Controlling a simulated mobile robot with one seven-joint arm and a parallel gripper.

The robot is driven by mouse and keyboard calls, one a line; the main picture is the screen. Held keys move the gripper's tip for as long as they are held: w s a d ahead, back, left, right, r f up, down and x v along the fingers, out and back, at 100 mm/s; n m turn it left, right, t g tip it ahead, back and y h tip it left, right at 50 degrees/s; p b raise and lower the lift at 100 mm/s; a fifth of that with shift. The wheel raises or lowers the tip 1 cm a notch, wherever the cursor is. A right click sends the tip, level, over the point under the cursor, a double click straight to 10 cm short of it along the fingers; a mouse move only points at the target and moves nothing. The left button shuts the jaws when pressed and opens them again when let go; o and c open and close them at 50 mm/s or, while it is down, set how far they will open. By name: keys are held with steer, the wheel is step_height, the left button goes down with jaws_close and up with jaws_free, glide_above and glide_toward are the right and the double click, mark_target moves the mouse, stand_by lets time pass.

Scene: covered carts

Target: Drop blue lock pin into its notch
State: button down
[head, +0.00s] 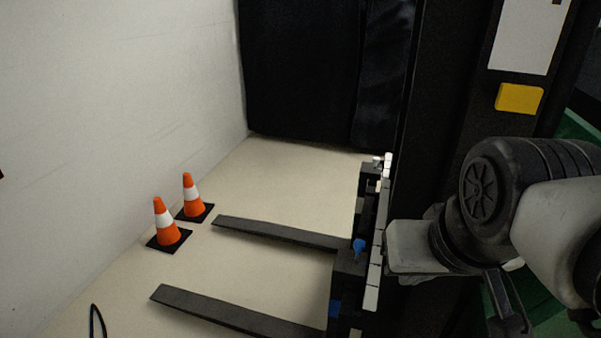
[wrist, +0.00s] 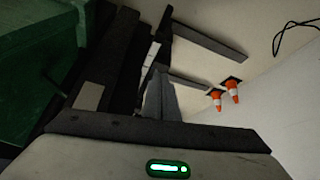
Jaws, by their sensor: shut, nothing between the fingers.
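Two small blue parts sit on the dark fork carriage (head: 347,262) in the head view. One blue lock pin (head: 359,245) stands out at the upper fork's root, and another blue part (head: 335,308) is by the lower fork. Which notch each belongs to, and whether either is fully seated, I cannot tell. My gripper is at the right of the carriage in the head view, its fingertips not clear there. In the wrist view, the gripper's grey fingers (wrist: 160,80) are together and empty, pointing toward the carriage. No blue pin is clear in the wrist view.
Two dark forks (head: 280,232) (head: 235,312) reach left over the pale floor. Two orange cones (head: 165,224) (head: 191,196) stand beyond them near the white wall. A black mast (head: 440,110) rises close to my arm. A black cable (head: 97,318) lies lower left.

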steer(key=shift+w, duration=0.1)
steer(key=n+g+y+p, duration=0.1)
steer(key=n+g+p, duration=0.3)
steer(key=n+p, duration=0.9)
glide_above(360, 243)
steer(key=s+d+b, duration=0.2)
steer(key=s, duration=0.1)
step_height(360, 243, down, 12)
steer(key=r+n, duration=0.1)
steer(key=n, duration=0.1)
steer(key=shift+w+a+f, duration=0.1)
steer(key=shift+a+f, duration=0.05)
steer(key=shift+f, duration=0.1)
steer(key=shift+f, duration=0.1)
steer(key=f+b, duration=0.1)
steer(key=f, duration=0.3)
steer(key=w+a+f+b, duration=0.1)
steer(key=f, duration=0.4)
steer(key=w+f+b, duration=0.1)
steer(key=f, duration=0.3)
steer(key=shift+w+a+f+b, duration=0.15)
steer(key=shift+f+b, duration=0.1)
steer(key=shift+b, duration=0.1)
